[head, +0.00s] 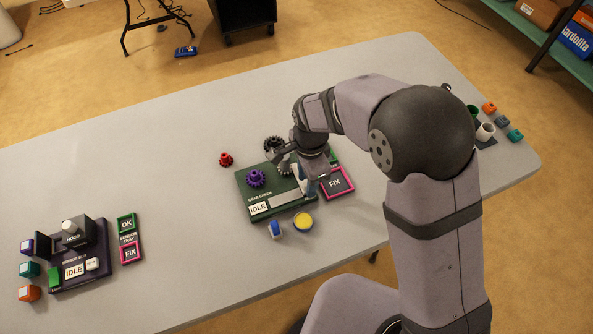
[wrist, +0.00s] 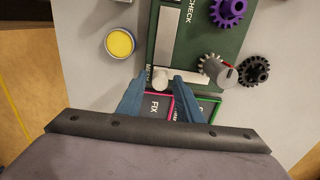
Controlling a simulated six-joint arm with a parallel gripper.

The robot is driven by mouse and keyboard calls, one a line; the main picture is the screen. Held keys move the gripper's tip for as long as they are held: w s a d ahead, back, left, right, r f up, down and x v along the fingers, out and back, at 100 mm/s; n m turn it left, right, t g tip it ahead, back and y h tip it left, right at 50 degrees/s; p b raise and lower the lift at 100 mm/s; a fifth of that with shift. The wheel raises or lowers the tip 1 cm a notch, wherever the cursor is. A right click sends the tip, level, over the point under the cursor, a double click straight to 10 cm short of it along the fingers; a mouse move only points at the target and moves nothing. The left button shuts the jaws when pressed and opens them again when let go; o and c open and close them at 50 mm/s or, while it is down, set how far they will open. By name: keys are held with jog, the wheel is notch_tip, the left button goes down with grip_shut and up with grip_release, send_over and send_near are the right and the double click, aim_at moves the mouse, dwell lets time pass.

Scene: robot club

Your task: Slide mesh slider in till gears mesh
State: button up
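The green gear check board (head: 243,185) lies on the table under my gripper (head: 308,188). In the wrist view, a pale round knob (wrist: 160,86) beside the partly hidden "MESH" label appears to be the mesh slider's knob. My gripper (wrist: 159,76) has its two blue fingers on either side of it, with gaps showing. A purple gear (wrist: 228,11) sits on the board, also seen in the head view (head: 256,178). A grey gear (wrist: 209,62) beside a knob with a red mark (wrist: 224,74) stands apart from the purple gear. My gripper hides much of the slider in the head view.
A black gear (head: 273,144) lies at the board's far edge and a red gear (head: 226,159) left of it. A yellow-topped tub (head: 303,221) and a blue object (head: 275,229) stand in front. A pink-edged FIX pad (head: 337,183) adjoins on the right. The left table middle is clear.

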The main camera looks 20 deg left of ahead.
jog(key=c, duration=0.8)
jog(key=shift+o, duration=0.2)
jog(key=shift+s+a+p, duration=0.4)
jog(key=shift+s+a, duration=1.1)
jog(key=o, duration=0.6)
jog(key=shift+c, duration=0.2)
jog(key=shift+r, duration=0.15)
